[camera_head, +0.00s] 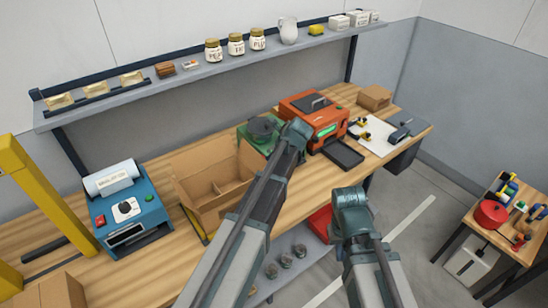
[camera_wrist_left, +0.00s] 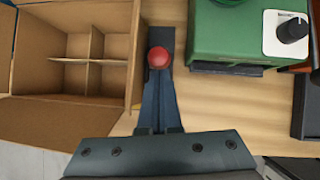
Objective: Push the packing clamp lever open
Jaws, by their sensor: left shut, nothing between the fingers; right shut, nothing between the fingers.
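In the left wrist view, the clamp lever shows as a round red knob (camera_wrist_left: 159,57) over a dark strip (camera_wrist_left: 168,34), beside the divided cardboard box (camera_wrist_left: 136,60). My left gripper (camera_wrist_left: 159,76) is shut and empty, its fingertips right at the near side of the knob. I cannot tell whether they touch it. The rest of the lever is hidden by the knob and fingers. In the head view, my left arm covers the clamp. My right arm shows there, over the bench's front side, but its fingers are not visible.
The open cardboard box (camera_head: 205,209) stands left of the clamp. A green machine (camera_wrist_left: 240,45) stands close on the right. An orange machine (camera_head: 300,106) and a blue machine (camera_head: 146,217) are also on the bench. Bare wood (camera_wrist_left: 235,105) lies right of my left fingers.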

